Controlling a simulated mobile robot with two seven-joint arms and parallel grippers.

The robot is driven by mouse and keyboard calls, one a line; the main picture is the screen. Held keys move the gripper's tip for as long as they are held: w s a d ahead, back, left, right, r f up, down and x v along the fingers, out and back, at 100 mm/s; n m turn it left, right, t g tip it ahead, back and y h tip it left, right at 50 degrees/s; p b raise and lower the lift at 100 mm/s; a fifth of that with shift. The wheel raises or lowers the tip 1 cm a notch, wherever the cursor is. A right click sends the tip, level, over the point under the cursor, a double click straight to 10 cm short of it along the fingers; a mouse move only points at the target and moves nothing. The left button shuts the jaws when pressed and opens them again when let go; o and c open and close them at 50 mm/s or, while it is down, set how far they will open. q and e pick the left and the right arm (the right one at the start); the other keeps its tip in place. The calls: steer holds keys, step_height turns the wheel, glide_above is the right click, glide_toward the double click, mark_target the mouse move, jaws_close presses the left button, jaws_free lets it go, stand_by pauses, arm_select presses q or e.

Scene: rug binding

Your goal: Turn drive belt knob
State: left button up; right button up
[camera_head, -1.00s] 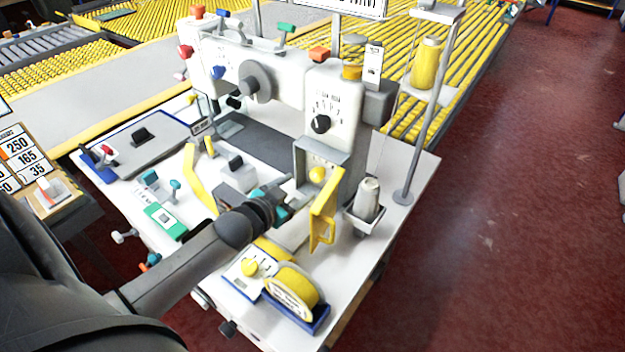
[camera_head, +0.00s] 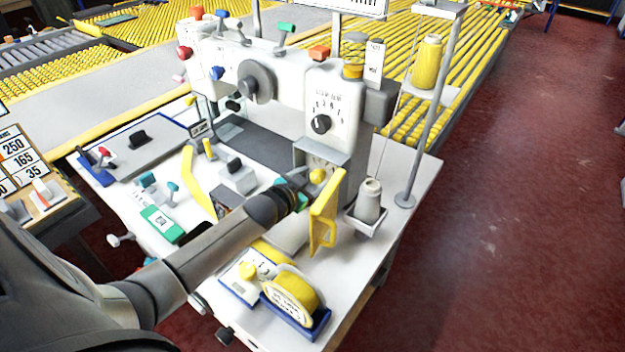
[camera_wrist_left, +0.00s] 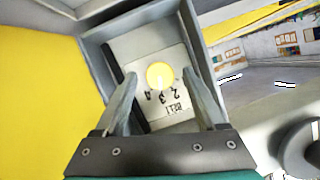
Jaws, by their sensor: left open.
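The drive belt knob (camera_head: 317,175) is a small round yellow knob in an open grey box on the front of the white sewing machine (camera_head: 330,95). In the left wrist view the yellow knob (camera_wrist_left: 160,75) sits on a pale plate with numbers and a "BELT" label, framed by grey box walls. My left gripper (camera_head: 303,180) is at the box's opening, just in front of the knob. In the left wrist view its two fingers (camera_wrist_left: 160,88) are apart, one on each side of the knob, with nothing between them; contact cannot be told. My right gripper is out of view.
The box's yellow door (camera_head: 323,215) stands open close beside my gripper. It fills the left of the wrist view (camera_wrist_left: 40,95). A thread cone (camera_head: 369,200) in a tray stands to the right. A yellow tape roll (camera_head: 293,292) is in front. Red floor lies clear at right.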

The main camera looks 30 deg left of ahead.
arm_select(q)
jaws_close()
stand_by(0.4)
steer(key=shift+d+m+y+p, duration=0.1)
steer(key=shift+m+y+p, duration=0.25)
steer(key=shift+m, duration=0.25)
steer(key=shift+f+m+y, duration=0.1)
steer(key=shift+m+y, duration=0.3)
steer(key=shift+y, duration=0.05)
steer(key=shift+d+f+m+t+y+b, duration=0.15)
steer(key=shift+m+t+y+b, duration=0.3)
steer(key=shift+m, duration=0.35)
steer(key=shift+m+y+b, duration=0.25)
steer(key=shift+m+b, duration=0.35)
